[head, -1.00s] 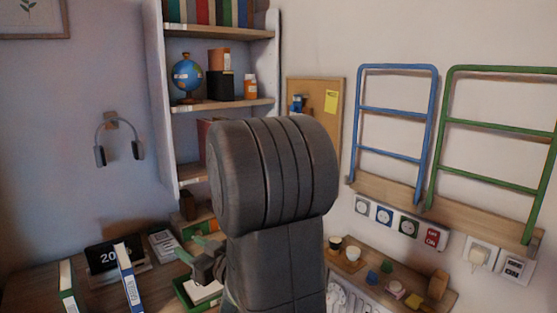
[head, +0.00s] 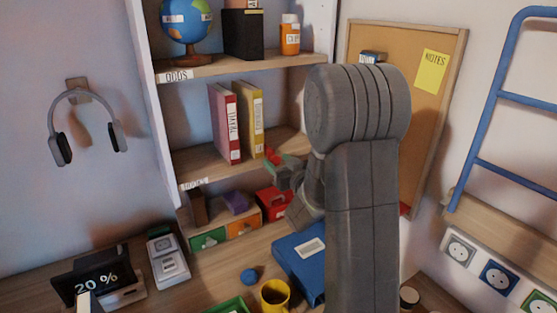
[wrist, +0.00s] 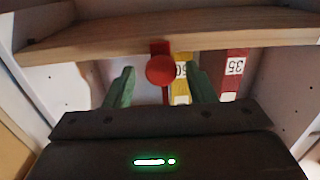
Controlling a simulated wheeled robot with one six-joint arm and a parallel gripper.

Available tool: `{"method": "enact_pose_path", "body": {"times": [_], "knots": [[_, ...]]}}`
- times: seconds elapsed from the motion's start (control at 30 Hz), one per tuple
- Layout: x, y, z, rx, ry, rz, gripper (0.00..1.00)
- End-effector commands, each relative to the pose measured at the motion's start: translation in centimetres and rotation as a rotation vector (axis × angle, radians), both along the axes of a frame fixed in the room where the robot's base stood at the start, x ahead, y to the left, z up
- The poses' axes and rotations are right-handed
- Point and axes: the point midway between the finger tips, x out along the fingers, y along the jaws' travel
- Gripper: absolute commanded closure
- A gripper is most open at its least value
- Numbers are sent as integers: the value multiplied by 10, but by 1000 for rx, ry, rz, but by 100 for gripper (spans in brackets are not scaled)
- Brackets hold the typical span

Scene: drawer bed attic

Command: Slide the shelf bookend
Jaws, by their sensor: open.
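The red bookend, with a round knob (wrist: 160,70), stands at the shelf board's edge beside the books. It also shows in the head view as a small red shape (head: 271,155), mostly hidden by my gripper. My gripper (head: 278,163) is open at the right of the books on the middle shelf. In the wrist view, the green fingers of my gripper (wrist: 163,88) stand apart on either side of the knob, and I cannot tell whether they touch it. A red book (head: 228,125) and a yellow book (head: 251,120) stand upright left of the bookend.
The shelf board (head: 215,172) is bare left of the books. A globe (head: 186,22), black box and orange bottle (head: 290,35) stand on the shelf above. Small drawers (head: 243,228), a red box, a blue binder and a yellow mug (head: 275,294) are below.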

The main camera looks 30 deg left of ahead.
Motion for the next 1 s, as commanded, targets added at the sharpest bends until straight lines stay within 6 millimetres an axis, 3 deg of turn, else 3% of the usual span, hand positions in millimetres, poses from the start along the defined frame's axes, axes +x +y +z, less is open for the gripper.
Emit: {"method": "enact_pose_path", "body": {"times": [0.37,0.63,0.83,1.0], "knots": [[3,6,0,1,0,-1,50],[3,5,0,0,0,-1,100],[9,3,-1,1,-2,-2,100],[36,-12,-3,4,-4,-6,100]]}}
